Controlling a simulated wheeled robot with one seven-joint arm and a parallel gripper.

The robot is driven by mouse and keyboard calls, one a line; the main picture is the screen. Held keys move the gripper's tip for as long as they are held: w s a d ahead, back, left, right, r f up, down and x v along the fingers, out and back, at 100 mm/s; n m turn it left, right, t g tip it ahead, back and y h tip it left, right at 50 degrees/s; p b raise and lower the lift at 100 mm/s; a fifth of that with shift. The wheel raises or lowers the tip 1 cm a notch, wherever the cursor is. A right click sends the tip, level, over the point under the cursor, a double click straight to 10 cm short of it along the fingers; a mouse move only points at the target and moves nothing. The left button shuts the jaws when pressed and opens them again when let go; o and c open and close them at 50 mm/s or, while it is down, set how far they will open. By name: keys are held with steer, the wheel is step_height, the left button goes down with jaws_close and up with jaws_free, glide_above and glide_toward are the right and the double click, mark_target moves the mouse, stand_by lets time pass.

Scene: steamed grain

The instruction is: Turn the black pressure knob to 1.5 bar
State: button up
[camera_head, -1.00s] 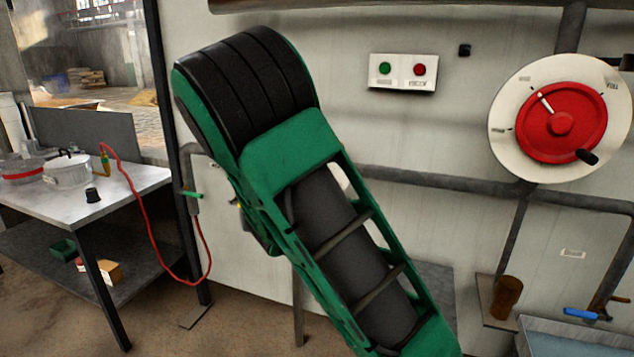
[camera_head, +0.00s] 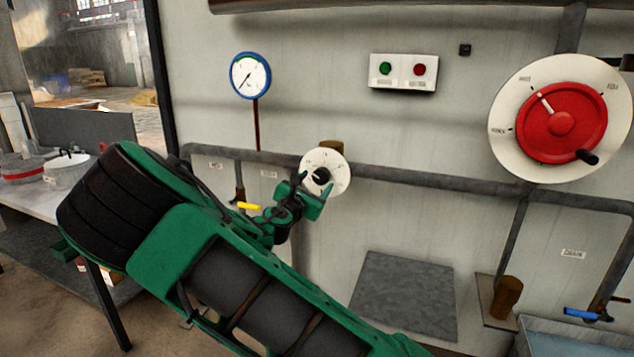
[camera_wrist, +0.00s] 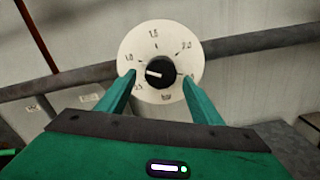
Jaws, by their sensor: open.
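The black pressure knob (camera_wrist: 160,72) sits at the centre of a round white dial (camera_wrist: 138,42) with printed numbers. In the wrist view "1.5" stands at the top of the dial and the knob's white pointer line points left, slightly up. The knob also shows in the head view (camera_head: 321,176), on its dial (camera_head: 334,163) on the wall pipe. My gripper (camera_wrist: 161,78) is open. Its two green fingers point at the dial, one left and one right of the knob. They appear apart from the knob; the exact gap in depth is unclear.
A blue-rimmed gauge (camera_head: 250,75) hangs upper left, its needle pointing lower left. A yellow-handled valve (camera_head: 248,206) is left of my gripper. A large red wheel (camera_head: 562,122) is at right. A button box (camera_head: 403,72) is above. A grey pipe (camera_head: 430,180) runs along the wall.

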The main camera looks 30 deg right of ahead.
mark_target(319, 179)
steer(key=shift+x, duration=1.9)
steer(key=shift+c, duration=0.7)
steer(key=c, duration=0.9)
steer(key=m, duration=0.6)
steer(key=shift+m, duration=0.3)
steer(key=m, duration=0.5)
steer(key=shift+m, duration=0.4)
